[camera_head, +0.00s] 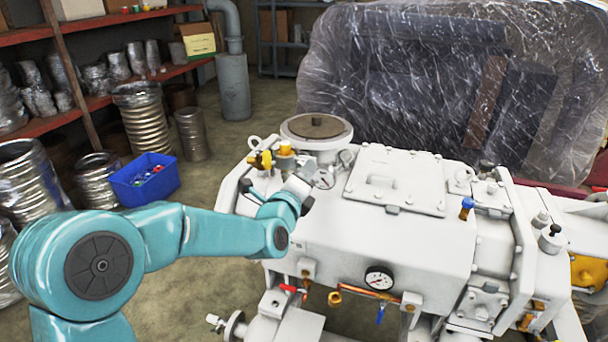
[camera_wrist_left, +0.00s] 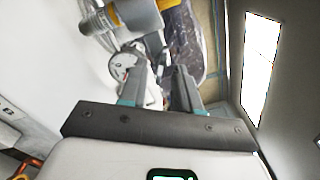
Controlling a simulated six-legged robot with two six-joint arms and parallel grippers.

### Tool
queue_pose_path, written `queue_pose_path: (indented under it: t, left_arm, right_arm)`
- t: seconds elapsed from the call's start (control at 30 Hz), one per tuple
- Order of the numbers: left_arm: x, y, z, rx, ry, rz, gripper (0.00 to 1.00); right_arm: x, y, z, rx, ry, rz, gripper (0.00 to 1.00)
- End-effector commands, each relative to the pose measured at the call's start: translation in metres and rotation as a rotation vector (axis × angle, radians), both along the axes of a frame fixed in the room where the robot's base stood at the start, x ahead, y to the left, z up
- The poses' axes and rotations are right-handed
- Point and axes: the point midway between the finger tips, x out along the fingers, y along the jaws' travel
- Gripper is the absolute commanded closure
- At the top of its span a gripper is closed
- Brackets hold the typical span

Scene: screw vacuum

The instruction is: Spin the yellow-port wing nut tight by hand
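The yellow port parts (camera_head: 262,160) sit at the upper left of the white vacuum pump (camera_head: 350,228), near a round flange. They also show as yellow and grey fittings at the top left of the left wrist view (camera_wrist_left: 135,14). I cannot make out the wing nut's shape clearly. My left gripper (camera_head: 303,181) is beside the port, close to a small round gauge (camera_head: 324,179). In the left wrist view its two fingers (camera_wrist_left: 168,72) stand apart, with nothing visibly held between them. The gauge (camera_wrist_left: 122,66) shows beside the left finger. My right gripper is out of view.
A round flange (camera_head: 316,129) rises behind the port. A pressure gauge (camera_head: 380,278) and a blue-handled valve (camera_head: 467,206) are on the pump's front and right. A wrapped machine (camera_head: 450,80) stands behind. Shelves and a blue bin (camera_head: 145,181) are at the left.

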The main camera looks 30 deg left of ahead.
Motion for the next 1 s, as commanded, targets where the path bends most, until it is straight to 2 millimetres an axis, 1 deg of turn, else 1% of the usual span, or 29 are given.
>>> queue_pose_path:
  t: [0.27,0.37,0.47,0.8,0.9,1.0]
  left_arm:
    - [-0.001,0.000,0.000,-0.001,-0.001,0.000,0.68]
    - [-0.007,0.000,0.001,-0.001,-0.001,0.000,0.68]
    - [-0.023,-0.002,0.000,-0.001,-0.001,0.000,0.68]
    - [-0.112,-0.012,0.000,0.000,-0.002,0.000,0.68]
    - [-0.133,-0.015,0.001,0.000,-0.003,-0.001,0.68]
    - [-0.148,-0.016,0.001,-0.001,-0.003,-0.001,0.68]
  right_arm:
    - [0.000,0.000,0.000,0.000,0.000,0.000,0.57]
    - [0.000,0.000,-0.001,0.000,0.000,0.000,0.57]
    - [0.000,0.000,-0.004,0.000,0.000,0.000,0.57]
    - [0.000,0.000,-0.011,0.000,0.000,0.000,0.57]
    - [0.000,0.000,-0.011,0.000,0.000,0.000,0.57]
    - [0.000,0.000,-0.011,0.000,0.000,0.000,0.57]
